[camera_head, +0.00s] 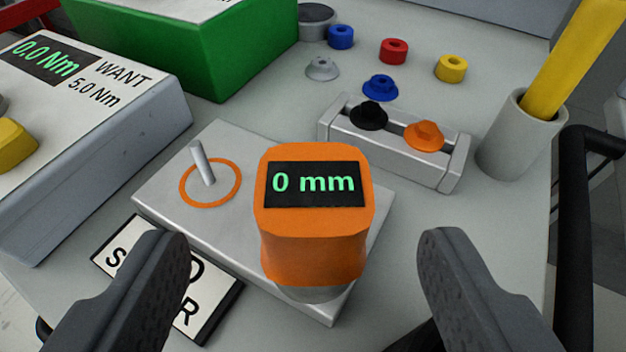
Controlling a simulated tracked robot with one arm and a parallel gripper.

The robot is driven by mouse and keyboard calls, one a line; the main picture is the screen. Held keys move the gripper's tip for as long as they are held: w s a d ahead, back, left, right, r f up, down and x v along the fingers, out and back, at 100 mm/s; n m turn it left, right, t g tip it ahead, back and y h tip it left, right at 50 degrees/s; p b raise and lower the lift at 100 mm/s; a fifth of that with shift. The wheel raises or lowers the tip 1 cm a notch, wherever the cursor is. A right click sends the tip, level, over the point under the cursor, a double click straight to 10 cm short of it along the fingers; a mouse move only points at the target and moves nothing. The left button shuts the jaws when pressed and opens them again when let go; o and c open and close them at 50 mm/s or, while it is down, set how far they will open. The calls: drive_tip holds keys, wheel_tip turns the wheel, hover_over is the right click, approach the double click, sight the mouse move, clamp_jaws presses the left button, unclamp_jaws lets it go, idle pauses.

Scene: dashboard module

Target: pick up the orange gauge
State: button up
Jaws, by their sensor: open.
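The orange gauge (314,235) stands upright on a flat grey metal plate (160,205), near the plate's right end. Its dark display shows "0 mm" in green. My gripper (306,250) is open, with one dark finger to the lower left of the gauge and the other to its lower right. Neither finger touches the gauge in this view. Nothing is between the fingers except the gauge beyond them. The gauge's lower end and how it meets the plate are partly hidden behind its body.
On the plate, a short pin (203,163) stands inside an orange ring. A grey rail block (395,155) with black and orange knobs is behind right. A cup (518,140) holds a yellow rod. A green box (180,50), a torque display box (95,130) and a sign (115,262) are left.

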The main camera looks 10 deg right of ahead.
sight(316, 239)
drive_tip(key=shift+d+b+x, duration=0.2)
drive_tip(key=shift+b+x, duration=0.5)
drive_tip(key=shift+x, duration=1.9)
drive_tip(key=c, duration=1.2)
wheel_tip(316, 239, up, 9)
drive_tip(key=shift+r+p, duration=0.1)
drive_tip(key=shift+p, duration=1)
drive_tip(key=shift+w+a+r+p+x, duration=0.1)
drive_tip(key=shift+r+p+x, duration=0.1)
drive_tip(key=shift+p+x, duration=0.55)
drive_tip(key=shift+w+a+r+p+x, duration=0.15)
drive_tip(key=shift+p+x, duration=0.2)
drive_tip(key=shift+x, duration=0.7)
drive_tip(key=shift+r+p+x, duration=0.2)
drive_tip(key=shift+p+x, duration=0.35)
drive_tip(key=shift+x, duration=0.35)
